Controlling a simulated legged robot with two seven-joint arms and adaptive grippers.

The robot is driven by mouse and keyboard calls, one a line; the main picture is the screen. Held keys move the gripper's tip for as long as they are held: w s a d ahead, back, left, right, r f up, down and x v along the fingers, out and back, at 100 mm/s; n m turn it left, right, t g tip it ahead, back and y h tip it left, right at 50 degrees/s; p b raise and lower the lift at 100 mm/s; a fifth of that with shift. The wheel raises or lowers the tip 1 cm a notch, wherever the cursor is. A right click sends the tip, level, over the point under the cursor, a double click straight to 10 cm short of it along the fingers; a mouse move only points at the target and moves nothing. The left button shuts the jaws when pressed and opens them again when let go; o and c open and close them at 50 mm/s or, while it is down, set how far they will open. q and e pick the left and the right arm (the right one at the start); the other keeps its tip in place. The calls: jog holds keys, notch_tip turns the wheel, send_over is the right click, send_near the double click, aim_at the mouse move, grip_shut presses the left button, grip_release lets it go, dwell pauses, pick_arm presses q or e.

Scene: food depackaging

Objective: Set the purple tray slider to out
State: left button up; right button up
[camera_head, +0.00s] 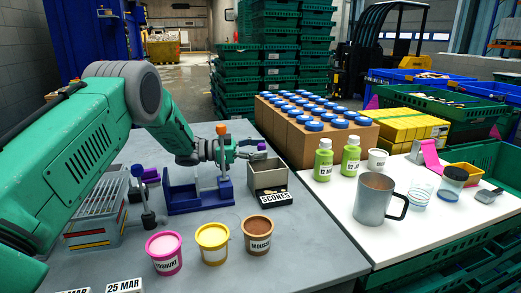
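A blue-purple tray-like fixture (185,207) stands on the grey table left of centre, with upright posts. One post at its right carries an orange knob (222,130). I cannot tell which part is the slider or how it is set. My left arm reaches in from the left above the fixture. My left gripper (252,152) is beyond the orange knob, above the back edge of a grey box (268,177) labelled SCONES. A small purple piece (262,147) shows at its fingertips; whether it is gripped is unclear. My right gripper is out of view.
Pink yogurt (164,254), yellow (212,243) and brown mousse (258,235) cups stand in front. A wire basket (95,220) and a knobbed lever (147,205) are left. A white table (340,205) at right holds green bottles (323,160) and a metal mug (374,198).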

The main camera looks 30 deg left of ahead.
pick_arm(q)
jog(key=shift+d+r, duration=0.2)
jog(key=shift+d, duration=0.3)
jog(key=v, duration=1.2)
jog(key=shift+w+a+f, duration=0.2)
jog(key=shift+w+f, duration=0.05)
jog(key=shift+f, duration=0.05)
jog(key=shift+s+a, duration=0.1)
jog(key=shift+s, duration=0.05)
jog(key=shift+s+d+r, duration=0.1)
jog(key=shift+d+r, duration=0.1)
jog(key=shift+d, duration=0.15)
jog(key=shift+a, duration=0.15)
